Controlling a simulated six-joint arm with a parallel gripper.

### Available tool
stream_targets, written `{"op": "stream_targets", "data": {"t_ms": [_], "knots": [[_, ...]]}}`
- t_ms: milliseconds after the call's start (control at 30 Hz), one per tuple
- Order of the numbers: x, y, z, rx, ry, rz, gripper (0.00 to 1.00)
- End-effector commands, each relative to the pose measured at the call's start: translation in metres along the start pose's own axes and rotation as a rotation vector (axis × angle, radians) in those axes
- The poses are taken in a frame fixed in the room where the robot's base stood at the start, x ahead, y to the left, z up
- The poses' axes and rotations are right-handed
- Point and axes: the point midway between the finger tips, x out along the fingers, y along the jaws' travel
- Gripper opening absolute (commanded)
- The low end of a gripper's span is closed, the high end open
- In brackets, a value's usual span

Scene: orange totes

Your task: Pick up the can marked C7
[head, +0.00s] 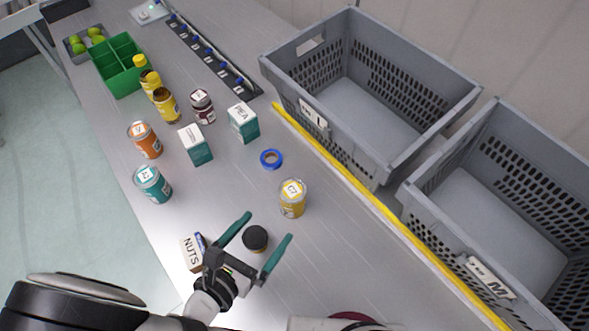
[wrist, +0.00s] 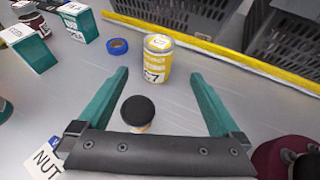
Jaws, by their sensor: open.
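The can marked C7 (head: 292,199) is yellow with a pale lid and stands upright on the grey table. In the wrist view the C7 can (wrist: 157,60) stands beyond the fingertips, between their lines. My gripper (head: 267,229) is open and empty, with two green fingers pointing toward the can. In the wrist view my gripper (wrist: 158,75) has its fingers spread wide. A jar with a black lid (head: 255,238) stands between the fingers, nearer to the palm than the can; it also shows in the wrist view (wrist: 138,110). The can is not touched by the fingers.
A box marked NUTS (head: 191,252) lies left of my gripper. A blue tape ring (head: 271,159) is just behind the can. A yellow strip (head: 350,182) runs before two grey crates (head: 385,170) (head: 415,215). A teal can (head: 152,184) and several other items stand further left.

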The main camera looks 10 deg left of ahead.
Motion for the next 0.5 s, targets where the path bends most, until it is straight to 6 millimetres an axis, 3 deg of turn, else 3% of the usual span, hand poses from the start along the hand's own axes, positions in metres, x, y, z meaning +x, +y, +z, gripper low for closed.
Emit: {"op": "stream_targets", "data": {"t_ms": [100, 200, 500], "knots": [[0.038, -0.003, 0.0, -0.001, 0.0, -0.012, 1.0], [0.062, -0.002, 0.0, 0.0, 0.001, -0.01, 1.0], [0.105, 0.001, -0.003, 0.004, 0.001, -0.009, 1.0]]}}
